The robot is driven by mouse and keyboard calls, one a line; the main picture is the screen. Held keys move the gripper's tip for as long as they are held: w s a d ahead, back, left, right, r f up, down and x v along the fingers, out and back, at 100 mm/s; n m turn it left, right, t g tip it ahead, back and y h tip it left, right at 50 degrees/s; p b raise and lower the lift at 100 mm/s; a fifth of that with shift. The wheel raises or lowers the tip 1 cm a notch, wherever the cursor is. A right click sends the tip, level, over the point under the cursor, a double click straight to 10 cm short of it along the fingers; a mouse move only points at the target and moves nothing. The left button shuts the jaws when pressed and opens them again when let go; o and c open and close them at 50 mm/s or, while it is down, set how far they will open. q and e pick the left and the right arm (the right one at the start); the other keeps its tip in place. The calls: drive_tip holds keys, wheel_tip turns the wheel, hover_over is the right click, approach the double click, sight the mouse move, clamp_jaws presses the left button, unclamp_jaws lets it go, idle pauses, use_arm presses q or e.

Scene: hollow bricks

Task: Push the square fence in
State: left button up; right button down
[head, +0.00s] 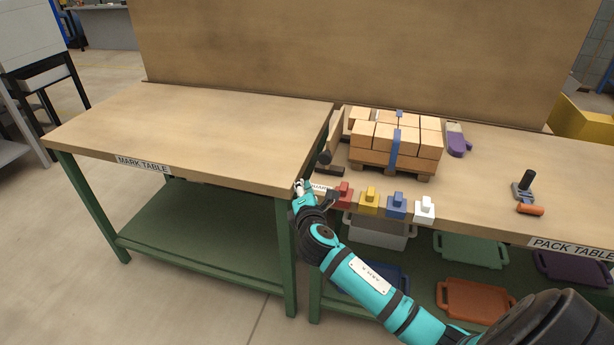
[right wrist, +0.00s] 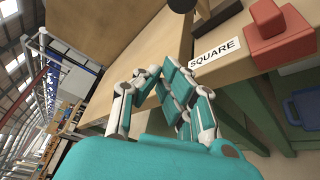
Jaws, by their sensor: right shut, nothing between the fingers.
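The square fence (head: 336,128) is an upright wooden board with dark fittings, at the left end of the pack table, left of the strapped bricks. A dark round knob (head: 325,158) sits at its near end. In the right wrist view a dark knob (right wrist: 182,4) shows at the top edge, behind the SQUARE label (right wrist: 213,52). My right gripper (head: 300,186) is shut and empty at the table's front edge, just left of the label and short of the knob. It also shows in the right wrist view (right wrist: 158,72), apart from the knob. My left gripper is out of view.
The brick pack (head: 392,140) with a blue strap stands on a pallet. Red (head: 343,195), yellow (head: 369,200), blue (head: 397,206) and white (head: 425,208) blocks line the front edge. The mark table (head: 190,130) is bare. A purple glove (head: 457,142) lies right of the bricks.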

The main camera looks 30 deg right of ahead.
sight(327, 164)
drive_tip(key=w+d+p, duration=0.1)
drive_tip(key=w+d, duration=0.5)
drive_tip(key=shift+w+r+p, duration=0.15)
drive_tip(key=shift+p, duration=0.15)
drive_tip(key=shift+d, duration=0.2)
drive_tip(key=s+d+p, duration=0.1)
drive_tip(key=s, duration=0.1)
drive_tip(key=s+d+p, duration=0.1)
drive_tip(key=s+d, duration=0.1)
drive_tip(key=shift+s+d+r, duration=0.1)
drive_tip(key=shift+s+d, duration=0.1)
drive_tip(key=shift+d, duration=0.05)
